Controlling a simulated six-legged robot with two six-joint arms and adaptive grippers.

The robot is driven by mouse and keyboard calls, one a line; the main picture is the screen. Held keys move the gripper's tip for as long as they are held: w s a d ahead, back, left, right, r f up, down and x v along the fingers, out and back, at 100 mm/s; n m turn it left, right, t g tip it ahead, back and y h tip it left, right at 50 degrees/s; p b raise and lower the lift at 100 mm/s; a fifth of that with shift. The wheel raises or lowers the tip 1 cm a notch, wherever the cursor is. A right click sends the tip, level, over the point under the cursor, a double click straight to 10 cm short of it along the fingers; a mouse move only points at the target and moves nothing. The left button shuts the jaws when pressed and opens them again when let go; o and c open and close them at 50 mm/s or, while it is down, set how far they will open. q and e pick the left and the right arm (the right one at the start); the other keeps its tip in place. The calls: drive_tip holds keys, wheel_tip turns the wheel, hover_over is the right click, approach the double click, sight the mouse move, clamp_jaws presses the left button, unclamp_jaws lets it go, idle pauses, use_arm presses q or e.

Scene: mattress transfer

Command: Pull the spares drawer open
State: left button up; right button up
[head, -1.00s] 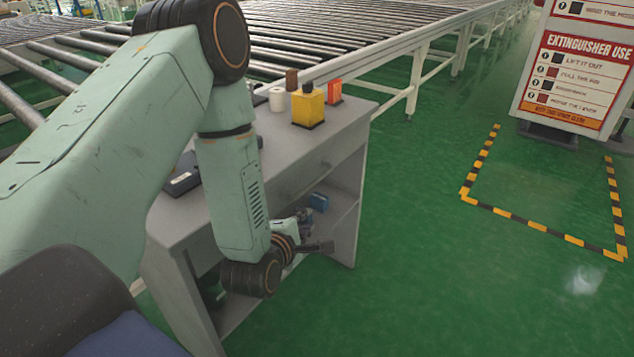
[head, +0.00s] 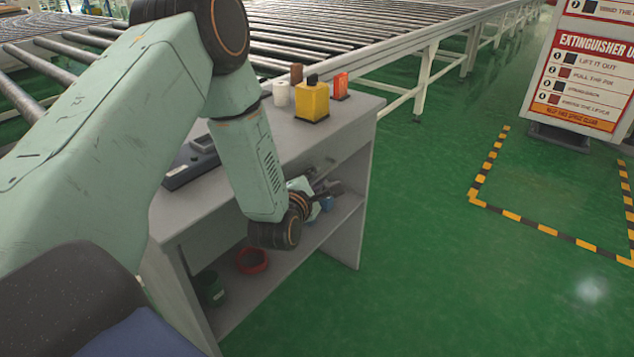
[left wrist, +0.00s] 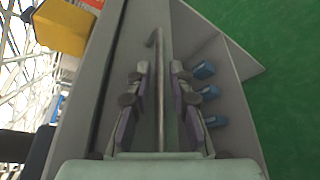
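The grey workbench (head: 215,205) has a drawer front (head: 352,168) just under its top, which looks flush with the bench. The drawer also shows in the left wrist view (left wrist: 140,42) with a long thin bar handle (left wrist: 160,75). My left gripper (head: 328,190) is at the drawer front, partly hidden by its own wrist. In the left wrist view its two fingers (left wrist: 160,102) are apart, one on each side of the bar. I see a gap between the fingers and the bar. My right gripper is not in view.
On the bench top stand a yellow container (head: 311,102), a red box (head: 341,86), a white roll (head: 281,94) and a dark device (head: 192,164). The shelf below holds a red ring (head: 252,261) and blue items (left wrist: 204,70).

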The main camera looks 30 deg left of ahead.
use_arm(q)
drive_tip(key=shift+w, duration=0.3)
clamp_jaws()
idle(0.5)
